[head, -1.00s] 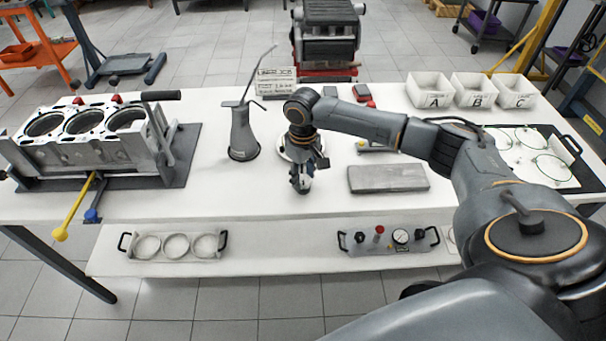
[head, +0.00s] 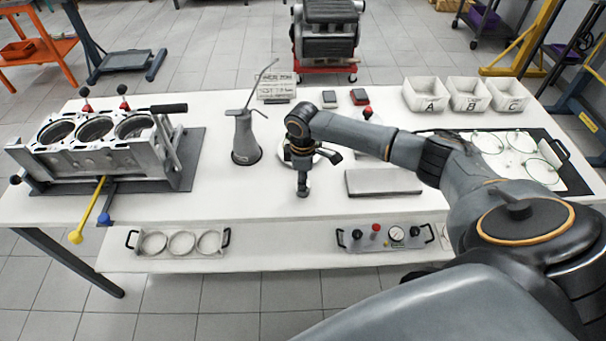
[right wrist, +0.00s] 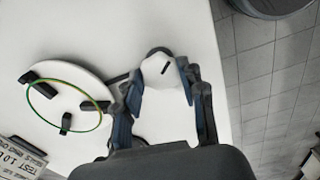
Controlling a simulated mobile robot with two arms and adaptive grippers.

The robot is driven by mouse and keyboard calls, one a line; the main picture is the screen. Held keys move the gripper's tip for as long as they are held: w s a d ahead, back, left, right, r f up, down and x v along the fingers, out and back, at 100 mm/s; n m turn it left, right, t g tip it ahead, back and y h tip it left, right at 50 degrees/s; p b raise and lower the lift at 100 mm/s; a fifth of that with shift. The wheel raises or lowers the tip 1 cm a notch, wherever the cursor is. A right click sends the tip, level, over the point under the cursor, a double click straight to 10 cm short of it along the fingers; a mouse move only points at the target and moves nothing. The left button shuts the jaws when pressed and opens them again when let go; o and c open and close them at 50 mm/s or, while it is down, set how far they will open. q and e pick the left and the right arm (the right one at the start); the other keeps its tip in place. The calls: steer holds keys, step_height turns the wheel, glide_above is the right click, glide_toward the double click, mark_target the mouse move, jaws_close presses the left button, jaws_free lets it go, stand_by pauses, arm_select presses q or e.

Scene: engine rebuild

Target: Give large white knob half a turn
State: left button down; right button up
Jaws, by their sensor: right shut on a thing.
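The large white knob (right wrist: 155,75) shows in the right wrist view as a pale, many-sided cap with a short black mark on it. My right gripper (right wrist: 160,86) is shut on it, with one blue-grey finger on each side. In the head view my right gripper (head: 303,190) points down near the front edge of the white table, and the knob is mostly hidden there. My left gripper is in neither view now.
A round white plate with a green ring (right wrist: 103,112) and black clamps lies close beside the gripper. A grey oil can (head: 243,140) stands to the left and a grey slab (head: 383,183) lies to the right. The engine block (head: 90,155) is farther left.

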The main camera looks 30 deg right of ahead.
steer(key=n+p, duration=0.1)
steer(key=n, duration=0.1)
steer(key=shift+r+n, duration=0.1)
steer(key=shift+n, duration=0.3)
steer(key=n, duration=0.3)
steer(key=shift+n+p, duration=0.3)
steer(key=shift+p, duration=0.05)
steer(key=n, duration=0.2)
steer(key=shift+n, duration=0.4)
steer(key=n, duration=0.3)
steer(key=shift+n, duration=0.3)
steer(key=n, duration=0.3)
steer(key=shift+n, duration=0.4)
steer(key=n, duration=0.3)
steer(key=shift+w+n+b, duration=0.1)
steer(key=shift+n+b, duration=0.2)
steer(key=shift+b, duration=0.05)
steer(key=n, duration=0.4)
steer(key=shift+b, duration=0.4)
steer(key=shift+n, duration=1.8)
steer(key=shift+n+b, duration=0.3)
